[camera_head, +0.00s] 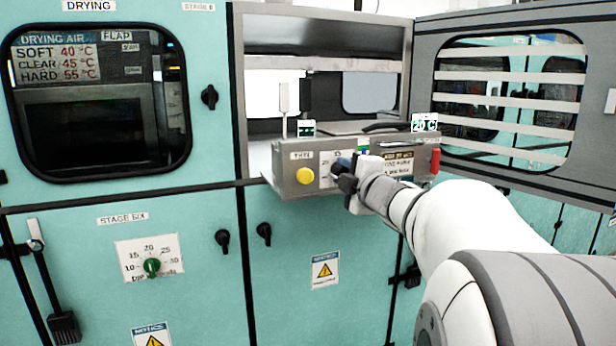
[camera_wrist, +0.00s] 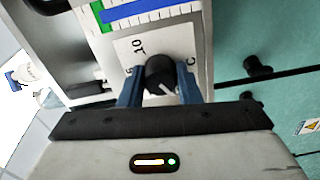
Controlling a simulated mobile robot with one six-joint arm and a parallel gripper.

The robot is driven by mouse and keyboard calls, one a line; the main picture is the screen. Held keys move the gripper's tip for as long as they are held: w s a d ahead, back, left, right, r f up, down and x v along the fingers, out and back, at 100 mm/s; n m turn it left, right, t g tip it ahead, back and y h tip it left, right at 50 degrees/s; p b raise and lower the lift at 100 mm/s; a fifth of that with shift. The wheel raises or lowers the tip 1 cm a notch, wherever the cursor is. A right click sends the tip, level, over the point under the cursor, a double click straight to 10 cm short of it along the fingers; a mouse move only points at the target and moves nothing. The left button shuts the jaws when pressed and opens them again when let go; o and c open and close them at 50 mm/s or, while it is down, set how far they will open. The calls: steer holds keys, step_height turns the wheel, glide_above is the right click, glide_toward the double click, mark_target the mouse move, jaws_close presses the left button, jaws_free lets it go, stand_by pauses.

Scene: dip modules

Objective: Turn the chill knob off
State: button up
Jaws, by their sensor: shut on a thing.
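A black round knob (camera_wrist: 160,76), which I take for the chill knob, sits on a white dial plate (camera_wrist: 122,50) on a grey control box (camera_head: 285,155). My gripper (camera_wrist: 160,84) is shut on it, with one blue finger on each side. The knob's white pointer line slants toward the lower right in the wrist view. A "10" shows above the knob and a "C" to its right; other marks are partly hidden. In the head view my gripper (camera_head: 345,174) reaches the box front from the right and covers most of the knob.
A yellow button (camera_head: 305,176) is left of the dial and a red part (camera_head: 435,161) is at the box's right end. The grey door (camera_head: 425,80) stands open at right. Another dial with a green knob (camera_head: 152,267) is on the lower left panel.

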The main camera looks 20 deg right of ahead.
stand_by(0.3)
steer(key=o, duration=1)
steer(key=s+p, duration=0.1)
steer(key=s, duration=0.6)
steer(key=shift+s+d, duration=0.1)
steer(key=shift+s, duration=0.3)
